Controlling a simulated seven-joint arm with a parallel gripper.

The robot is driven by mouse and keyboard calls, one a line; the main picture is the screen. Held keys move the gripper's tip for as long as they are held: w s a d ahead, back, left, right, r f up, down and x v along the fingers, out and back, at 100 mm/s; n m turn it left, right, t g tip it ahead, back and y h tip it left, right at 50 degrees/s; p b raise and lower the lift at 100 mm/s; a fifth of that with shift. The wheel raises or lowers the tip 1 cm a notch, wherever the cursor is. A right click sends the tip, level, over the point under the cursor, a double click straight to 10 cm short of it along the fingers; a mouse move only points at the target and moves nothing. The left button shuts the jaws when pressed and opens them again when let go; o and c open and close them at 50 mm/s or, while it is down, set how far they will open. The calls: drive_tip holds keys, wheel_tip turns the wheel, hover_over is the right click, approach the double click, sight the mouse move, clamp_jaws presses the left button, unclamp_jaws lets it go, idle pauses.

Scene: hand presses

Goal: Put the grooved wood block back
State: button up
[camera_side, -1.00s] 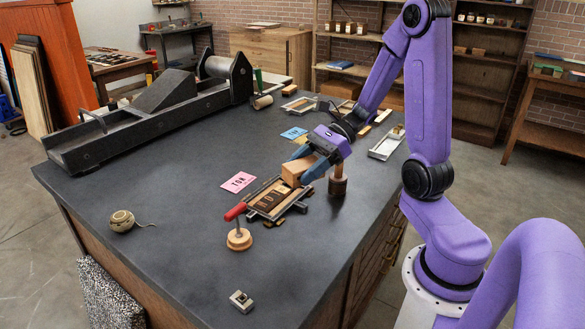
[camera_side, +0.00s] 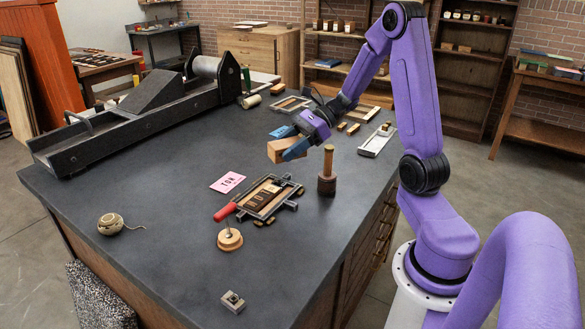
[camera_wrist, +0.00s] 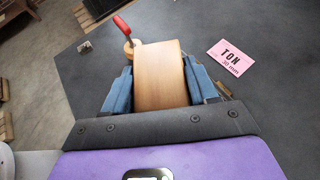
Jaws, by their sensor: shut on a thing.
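My gripper (camera_side: 290,148) is shut on a plain light-wood block (camera_side: 282,153) and holds it above the grey bench. In the wrist view, the block (camera_wrist: 160,75) sits between the two blue fingers of my gripper (camera_wrist: 161,88). No groove can be made out on the faces that show. A metal frame (camera_side: 288,196) with wood pieces and dark type in it lies on the bench, nearer the front than the block and apart from it.
A wooden mallet (camera_side: 327,180) stands upright just right of the frame. A red-handled tool (camera_side: 225,211) and a round wood base (camera_side: 230,240) are at its front left. A pink card (camera_side: 227,182) lies left.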

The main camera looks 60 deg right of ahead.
sight(292, 168)
drive_tip(key=w+d+f+m+t+h, duration=0.1)
drive_tip(key=w+d+f, duration=0.1)
drive_tip(key=w+d, duration=0.35)
drive_tip(key=w+d+f+m+t+h, duration=0.1)
drive_tip(key=w+d+f+m, duration=0.15)
drive_tip(key=d, duration=0.65)
drive_tip(key=shift+n, duration=0.35)
drive_tip(key=f, duration=0.9)
drive_tip(key=shift+w+d+f, duration=0.3)
drive_tip(key=shift+d+f, duration=0.05)
drive_tip(key=shift+d, duration=0.05)
drive_tip(key=shift+f, duration=0.15)
drive_tip(key=o, duration=1.1)
